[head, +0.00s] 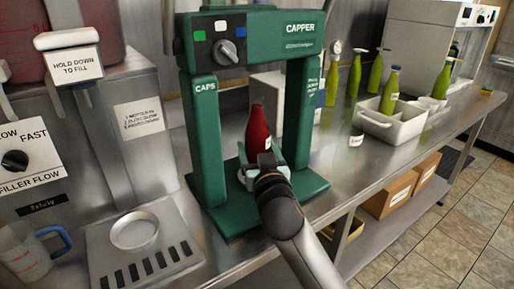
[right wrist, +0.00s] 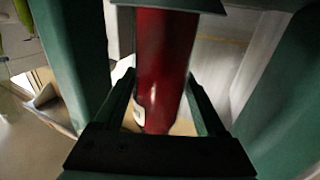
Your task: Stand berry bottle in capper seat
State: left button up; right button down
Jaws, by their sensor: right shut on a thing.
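The berry bottle (head: 258,131) is dark red and stands upright between the two posts of the green capper (head: 245,45). It also shows in the right wrist view (right wrist: 165,65), with part of a white label near its lower end. My right gripper (head: 262,165) is shut on the bottle, with one finger on each side of it in the right wrist view (right wrist: 160,110). The capper seat is hidden behind my gripper and the bottle's base, so I cannot tell whether the bottle rests in it. My left gripper is not in view.
A filler with a drain tray (head: 150,262) stands at the left, with a measuring jug (head: 30,255) beside it. At the right, several green bottles stand behind and in a white bin (head: 385,128). Cardboard boxes (head: 390,195) sit on the lower shelf. The capper posts stand close to my right gripper.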

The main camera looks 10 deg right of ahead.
jog(key=shift+f, duration=0.25)
jog(key=shift+c, duration=1.8)
grip_release()
jog(key=o, duration=0.4)
jog(key=shift+f, duration=0.15)
jog(key=shift+c, duration=0.2)
jog(key=shift+f, duration=0.15)
jog(key=s, duration=0.5)
jog(key=s+r, duration=0.1)
jog(key=s, duration=0.1)
jog(key=shift+s+a, duration=0.2)
jog(key=shift+s, duration=0.1)
